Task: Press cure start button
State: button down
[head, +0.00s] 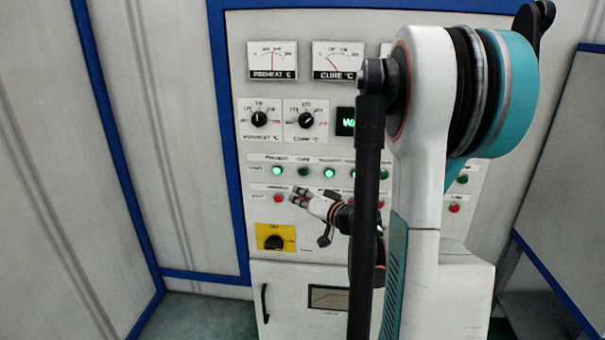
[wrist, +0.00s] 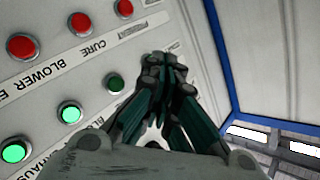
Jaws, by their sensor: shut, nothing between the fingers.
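The cure start button appears to be the dark, unlit green button (head: 303,172), second from the left in the green row. It also shows in the wrist view as the dark green button (wrist: 115,83), just left of my fingertips. My gripper (head: 298,196) is shut and empty in front of the panel, below that button in the head view. In the wrist view the fingertips (wrist: 165,64) meet beside the button; I cannot tell whether they touch the panel. The red button with the CURE label (wrist: 80,22) sits in the neighbouring row.
The blower green button (wrist: 70,112) and the leftmost green button (head: 277,171) are lit. A preheat red button (head: 278,198) is close to my fingertips. Dials (head: 259,119), meters (head: 272,61) and a yellow-backed switch (head: 275,238) surround the rows. My arm hides the panel's right part.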

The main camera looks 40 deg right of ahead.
jog(key=shift+w+d, duration=1.4)
jog(key=shift+d, duration=0.2)
jog(key=shift+w+d, duration=1.4)
jog(key=shift+d, duration=0.2)
jog(key=shift+w+d, duration=0.25)
jog(key=shift+d, duration=0.05)
jog(key=shift+w+d, duration=0.3)
jog(key=shift+d, duration=0.05)
dwell(0.3)
jog(key=shift+s+a+b, duration=0.3)
jog(key=shift+s+a, duration=0.3)
jog(key=shift+a, duration=0.05)
jog(key=shift+a, duration=0.1)
jog(key=shift+s+a+b, duration=0.35)
jog(key=shift+s+a, duration=1.25)
jog(key=shift+a, duration=0.2)
